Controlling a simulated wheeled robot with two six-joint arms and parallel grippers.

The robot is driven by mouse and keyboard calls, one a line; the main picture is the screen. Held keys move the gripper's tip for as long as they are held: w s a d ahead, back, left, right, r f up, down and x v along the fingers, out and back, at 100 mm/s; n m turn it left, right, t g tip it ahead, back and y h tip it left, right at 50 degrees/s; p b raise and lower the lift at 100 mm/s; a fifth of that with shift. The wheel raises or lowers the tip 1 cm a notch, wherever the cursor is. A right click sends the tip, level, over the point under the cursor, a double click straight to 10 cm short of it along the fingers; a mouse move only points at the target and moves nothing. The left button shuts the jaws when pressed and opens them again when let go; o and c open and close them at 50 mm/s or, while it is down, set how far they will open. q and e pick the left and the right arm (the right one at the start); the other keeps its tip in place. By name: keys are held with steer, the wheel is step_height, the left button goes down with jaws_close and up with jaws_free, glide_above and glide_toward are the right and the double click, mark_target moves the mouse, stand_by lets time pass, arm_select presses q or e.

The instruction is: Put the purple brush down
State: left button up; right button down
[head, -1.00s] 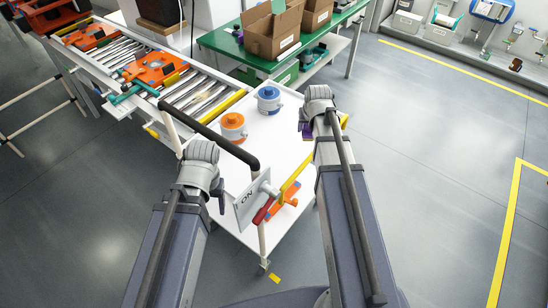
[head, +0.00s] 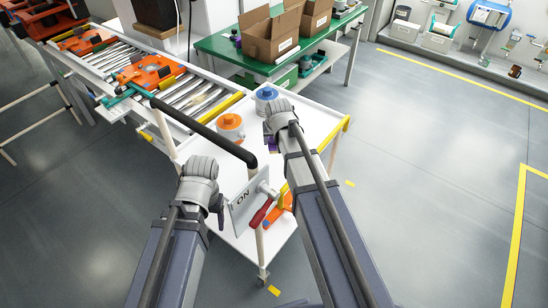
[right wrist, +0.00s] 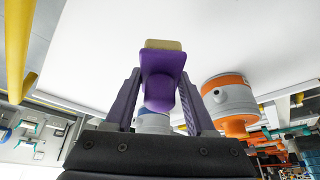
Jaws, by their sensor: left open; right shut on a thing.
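My right gripper (right wrist: 162,100) is shut on the purple brush (right wrist: 162,66), which sits between its two purple fingers in the right wrist view. The brush's tan end (right wrist: 163,44) points away from the gripper, over the white cart top. In the head view my right gripper (head: 268,138) is over the white cart (head: 314,122), beside the canisters, and the brush is mostly hidden there. I cannot tell whether the brush touches the cart top. My left gripper (head: 219,206) is open and empty, left of the ON sign.
A canister with an orange lid (head: 230,122) and one with a blue lid (head: 265,94) stand on the cart. The cart's right part is clear.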

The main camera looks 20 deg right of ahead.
mark_target(274, 149)
steer(key=shift+f+b, duration=2.05)
steer(key=shift+f, duration=0.55)
steer(key=shift+f, duration=0.2)
steer(key=shift+c, duration=1.1)
jaws_free()
steer(key=shift+r, duration=0.1)
steer(key=shift+s+r+p, duration=0.2)
steer(key=shift+r+p, duration=0.35)
steer(key=shift+r, duration=0.15)
steer(key=p+v, duration=0.9)
steer(key=v, duration=0.1)
steer(key=shift+s+r+p, duration=0.2)
steer(key=shift+r+p, duration=0.15)
steer(key=shift+p, duration=0.05)
